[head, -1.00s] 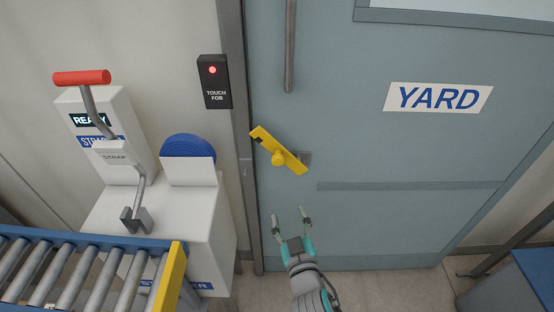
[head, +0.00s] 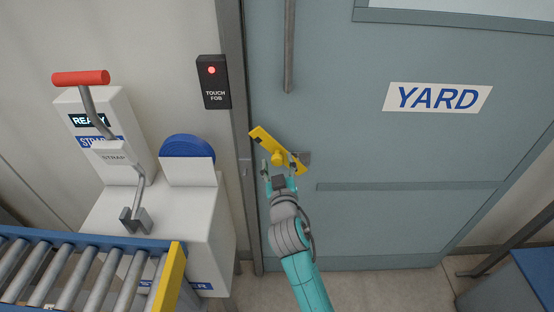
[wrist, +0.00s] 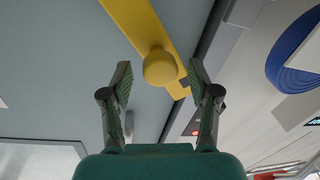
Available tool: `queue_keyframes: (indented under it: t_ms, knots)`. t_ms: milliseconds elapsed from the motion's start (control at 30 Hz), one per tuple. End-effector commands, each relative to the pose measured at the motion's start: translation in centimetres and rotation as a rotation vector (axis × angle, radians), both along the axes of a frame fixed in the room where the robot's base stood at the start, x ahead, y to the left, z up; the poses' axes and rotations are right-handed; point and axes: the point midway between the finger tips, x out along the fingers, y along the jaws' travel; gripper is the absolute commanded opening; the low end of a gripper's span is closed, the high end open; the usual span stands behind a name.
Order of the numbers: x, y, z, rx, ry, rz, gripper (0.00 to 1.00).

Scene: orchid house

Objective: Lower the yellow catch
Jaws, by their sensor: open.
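The yellow catch (head: 265,141) is a flat bar with a round knob, mounted on the grey-blue door (head: 400,150) near its left edge. It sits tilted, its upper end to the left and its lower end to the right. My gripper (head: 278,170) is open just below the knob in the head view and covers part of the bar's lower end. In the wrist view the knob (wrist: 161,67) shows ahead, between and beyond the open fingertips (wrist: 160,82). I cannot tell whether a finger touches the catch.
A touch fob reader (head: 213,82) with a red light is on the wall left of the door frame. A vertical handle (head: 289,45) is above the catch. A strapping machine (head: 180,225) and roller conveyor (head: 70,275) stand at the left. A blue-topped unit (head: 535,275) is at the lower right.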

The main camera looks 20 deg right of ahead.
Motion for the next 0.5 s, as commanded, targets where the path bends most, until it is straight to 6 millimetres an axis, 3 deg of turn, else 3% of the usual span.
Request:
queue_keyframes:
  t_ms: [200,500]
  knots:
    - [1.7,-0.3,0.1,0.001,-0.001,0.001,0.61]
    - [1.9,-0.4,0.0,0.000,-0.001,0.001,0.61]
